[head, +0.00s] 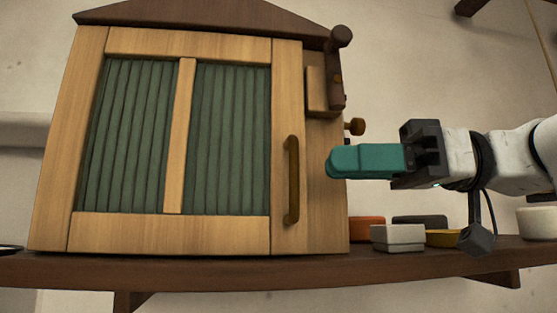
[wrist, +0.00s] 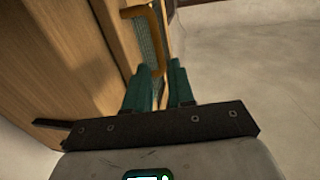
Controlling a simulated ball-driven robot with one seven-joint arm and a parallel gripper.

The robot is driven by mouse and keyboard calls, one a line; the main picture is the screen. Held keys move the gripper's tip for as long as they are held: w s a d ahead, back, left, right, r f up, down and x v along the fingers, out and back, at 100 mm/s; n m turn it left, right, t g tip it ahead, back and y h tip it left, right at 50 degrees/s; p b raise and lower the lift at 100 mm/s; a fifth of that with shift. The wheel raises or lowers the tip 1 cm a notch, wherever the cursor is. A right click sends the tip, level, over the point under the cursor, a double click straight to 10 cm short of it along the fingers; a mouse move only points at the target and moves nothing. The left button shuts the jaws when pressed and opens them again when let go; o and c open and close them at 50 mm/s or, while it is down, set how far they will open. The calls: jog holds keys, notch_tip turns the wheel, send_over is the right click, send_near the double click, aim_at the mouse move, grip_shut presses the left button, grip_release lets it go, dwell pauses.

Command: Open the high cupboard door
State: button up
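The high cupboard (head: 325,220) is of light wood and stands on a dark shelf. Its door (head: 180,235) has two green ribbed panels and looks shut in the head view. The upright brown door handle (head: 292,180) is near the door's right edge. It also shows in the wrist view as a brass-coloured bar (wrist: 155,38) beyond my fingertips. My gripper (head: 332,162) has teal fingers and points left, just right of the handle in the head view. In the wrist view my gripper (wrist: 160,72) shows a gap between its fingers, with nothing clearly held.
A dark brown bar (head: 337,75) and a round knob (head: 355,126) stick out at the cupboard's right side. Small dishes, a pale one (head: 398,238), an orange one (head: 367,228) and a yellow one (head: 442,238), stand on the shelf (head: 200,268) below my gripper.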

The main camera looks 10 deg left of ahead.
aim_at(277, 165)
jog(key=a, duration=0.2)
jog(key=a+p, duration=0.1)
jog(key=a, duration=0.2)
jog(key=a+p, duration=0.1)
jog(key=a, duration=0.2)
jog(key=shift+s+a, duration=0.25)
jog(key=shift+s, duration=0.05)
jog(key=shift+c, duration=0.2)
grip_shut()
